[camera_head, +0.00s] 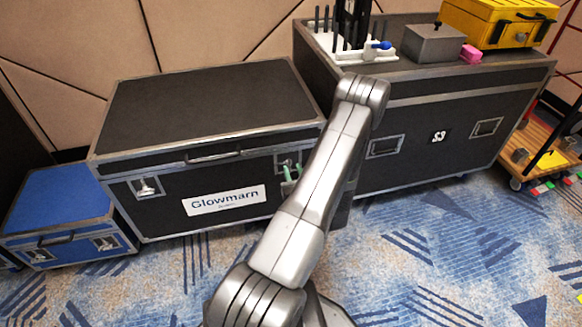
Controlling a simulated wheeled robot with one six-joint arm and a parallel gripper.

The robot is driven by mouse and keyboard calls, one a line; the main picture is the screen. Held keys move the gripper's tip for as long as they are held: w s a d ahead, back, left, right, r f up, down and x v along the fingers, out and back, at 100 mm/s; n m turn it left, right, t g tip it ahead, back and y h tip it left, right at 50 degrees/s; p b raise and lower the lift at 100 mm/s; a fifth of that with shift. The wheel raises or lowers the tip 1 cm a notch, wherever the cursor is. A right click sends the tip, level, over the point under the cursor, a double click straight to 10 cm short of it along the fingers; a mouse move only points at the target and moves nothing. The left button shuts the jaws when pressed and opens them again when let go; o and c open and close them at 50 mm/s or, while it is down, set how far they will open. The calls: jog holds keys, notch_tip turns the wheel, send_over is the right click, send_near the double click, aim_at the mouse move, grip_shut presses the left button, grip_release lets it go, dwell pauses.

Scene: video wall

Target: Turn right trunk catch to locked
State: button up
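The black trunk (205,97) with grey metal edges stands closed against the wall, with a white "Glowmarn" label (224,200) on its front. Its left catch (146,187) is a silver plate on the front. Its right catch (281,160) is a similar silver plate near the front's right end, partly covered by my gripper. My gripper (292,174) shows only pale green fingertips at or just in front of the right catch. The rest is hidden behind my grey arm. Whether the fingers touch or hold the catch, and how the catch is turned, is too small to tell.
A blue case (58,200) stands left of the trunk. A larger black case (420,102) marked S3 stands close on the right, with a grey box (432,45) and a yellow toolbox (497,22) on top. A wooden cart (545,160) is far right. Blue carpet in front is mostly clear.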

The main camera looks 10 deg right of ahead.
aim_at(290, 164)
jog(key=shift+w, duration=1.6)
grip_shut()
